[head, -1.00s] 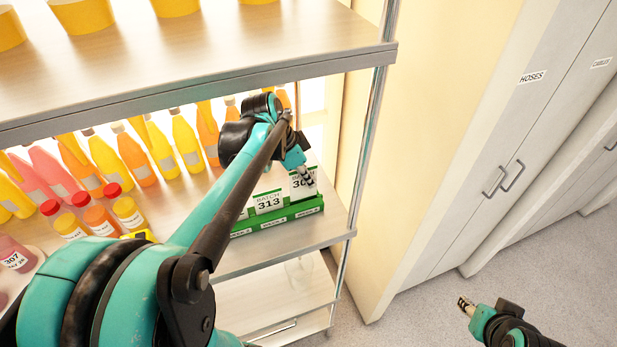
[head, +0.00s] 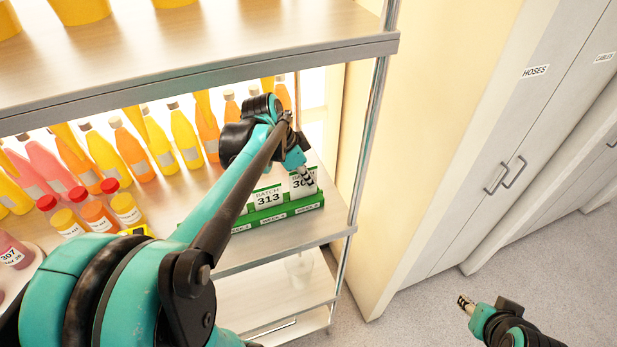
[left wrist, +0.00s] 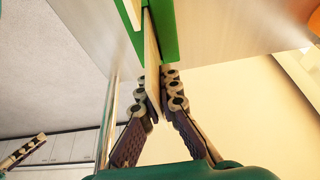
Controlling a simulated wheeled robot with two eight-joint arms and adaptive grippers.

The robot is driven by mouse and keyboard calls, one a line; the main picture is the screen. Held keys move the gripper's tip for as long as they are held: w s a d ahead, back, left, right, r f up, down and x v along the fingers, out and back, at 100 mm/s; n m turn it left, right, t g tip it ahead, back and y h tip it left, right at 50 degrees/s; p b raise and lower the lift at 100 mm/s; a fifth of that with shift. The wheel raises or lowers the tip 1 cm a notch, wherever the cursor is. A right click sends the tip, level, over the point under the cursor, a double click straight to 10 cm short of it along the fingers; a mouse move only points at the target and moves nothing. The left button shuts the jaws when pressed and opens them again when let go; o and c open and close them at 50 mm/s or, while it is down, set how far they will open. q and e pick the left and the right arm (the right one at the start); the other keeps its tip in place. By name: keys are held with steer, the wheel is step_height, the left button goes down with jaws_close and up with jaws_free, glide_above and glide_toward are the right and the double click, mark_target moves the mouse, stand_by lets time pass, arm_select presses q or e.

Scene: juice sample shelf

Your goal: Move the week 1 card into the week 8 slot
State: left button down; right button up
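A green card rack (head: 282,213) stands near the right end of the middle shelf, with small slot labels on its front that are too small to read surely. A white card reading BATCH 313 (head: 268,198) stands in it. To its right is another white card starting with 30 (head: 302,183), partly hidden by my left gripper (head: 308,182). In the left wrist view my left gripper (left wrist: 160,85) has its fingers closed on both sides of this thin card (left wrist: 153,55), beside the green rack (left wrist: 170,30). My right gripper (head: 465,304) hangs low at right, away from the shelf; its fingers are unclear.
An upper shelf board (head: 220,85) hangs above. A metal post (head: 362,150) stands at the right end. Cabinets (head: 490,130) and open floor lie to the right.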

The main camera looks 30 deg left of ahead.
arm_select(q)
steer(key=shift+f+b, duration=0.65)
steer(key=shift+f, duration=0.45)
stand_by(0.4)
steer(key=c, duration=1.6)
jaws_free()
steer(key=shift+c, duration=0.2)
steer(key=shift+r, duration=0.15)
steer(key=v, duration=1.1)
steer(key=shift+s+a+r, duration=0.15)
steer(key=shift+a+r, duration=0.05)
steer(key=shift+r, duration=0.15)
